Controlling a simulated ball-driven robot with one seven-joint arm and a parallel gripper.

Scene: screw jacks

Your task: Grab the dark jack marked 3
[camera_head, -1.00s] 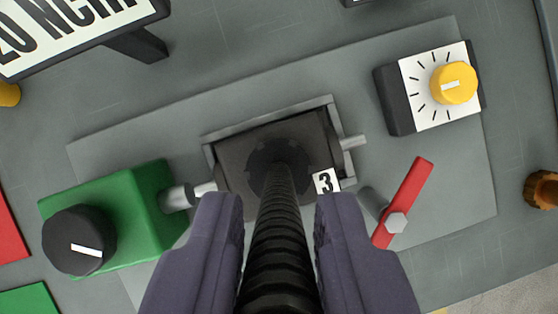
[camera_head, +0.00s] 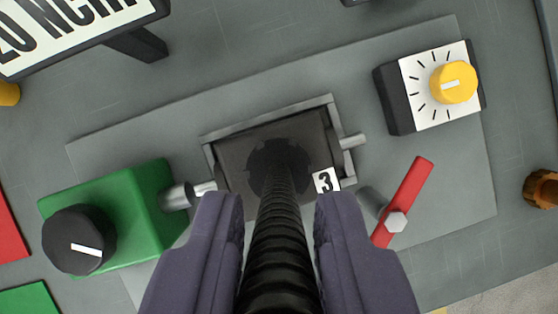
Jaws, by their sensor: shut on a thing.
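The dark jack marked 3 (camera_head: 280,235) has a black ribbed screw shaft that runs up toward the camera. Its shaft rises from a dark block with a white "3" label (camera_head: 326,181), set in a grey metal frame (camera_head: 268,120). My gripper (camera_head: 279,205) has its two purple-grey fingers on either side of the shaft, near its lower picture part, and is shut on it. The exact contact between the fingers and the shaft is hidden below.
A green box with a black knob (camera_head: 79,239) stands left. A yellow dial box (camera_head: 454,82) stands upper right, and a red lever (camera_head: 408,192) lies right of the jack. A lettered sign (camera_head: 70,30) fills the upper left. The grey plate is bare above the frame.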

